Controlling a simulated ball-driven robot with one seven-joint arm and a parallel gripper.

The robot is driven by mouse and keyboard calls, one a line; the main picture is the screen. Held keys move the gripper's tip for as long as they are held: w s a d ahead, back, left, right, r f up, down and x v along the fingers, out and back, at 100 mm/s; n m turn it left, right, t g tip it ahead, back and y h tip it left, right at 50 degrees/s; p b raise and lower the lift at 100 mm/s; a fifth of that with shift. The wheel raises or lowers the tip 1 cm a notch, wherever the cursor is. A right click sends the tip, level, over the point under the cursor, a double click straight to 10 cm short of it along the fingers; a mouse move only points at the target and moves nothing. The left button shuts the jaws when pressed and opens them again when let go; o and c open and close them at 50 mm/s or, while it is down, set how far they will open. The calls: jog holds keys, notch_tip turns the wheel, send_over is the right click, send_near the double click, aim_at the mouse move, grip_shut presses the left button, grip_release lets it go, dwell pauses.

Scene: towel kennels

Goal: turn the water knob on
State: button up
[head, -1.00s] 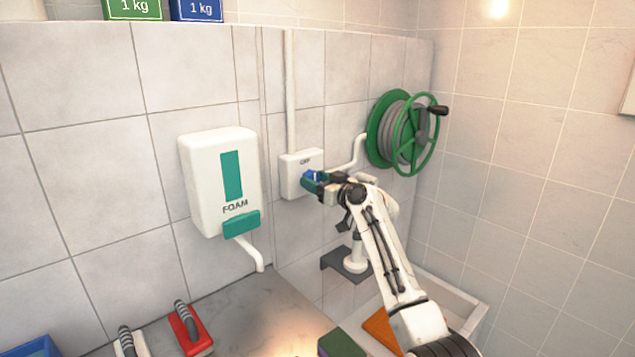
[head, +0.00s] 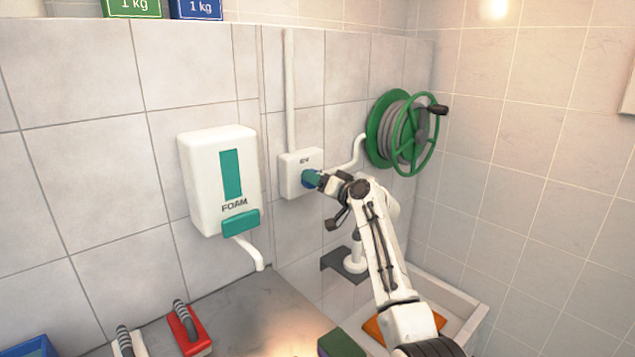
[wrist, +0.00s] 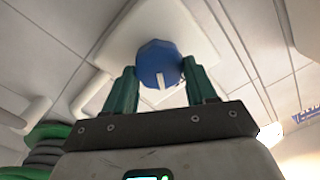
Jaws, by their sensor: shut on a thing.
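The water knob is a blue, faceted dial on a white wall box (head: 290,160), and it shows in the head view (head: 308,178). In the wrist view, the knob (wrist: 156,60) sits between the two green fingertips, with a white pointer mark on its lower part. My gripper (head: 318,180) is shut on the knob from the front, and the wrist view shows the gripper (wrist: 162,82) too. The fingers hide part of the knob in the head view.
A white FOAM dispenser (head: 219,170) hangs left of the box. A green hose reel (head: 405,130) is on the wall to the right. Brushes (head: 188,328) lie on the counter below. A pale basin (head: 462,305) is under my arm.

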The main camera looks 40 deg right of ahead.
jog(key=shift+d+f+m+p, duration=0.15)
jog(key=shift+m+p, duration=0.8)
jog(key=shift+m, duration=1.85)
jog(key=shift+f+m+p, duration=0.1)
jog(key=shift+m+p, duration=0.85)
jog(key=shift+m, duration=1.85)
jog(key=o, duration=1)
jog(key=shift+s, duration=0.1)
jog(key=s+b, duration=0.1)
jog(key=s, duration=0.9)
jog(key=shift+s+b, duration=0.3)
jog(key=shift+s+f, duration=0.1)
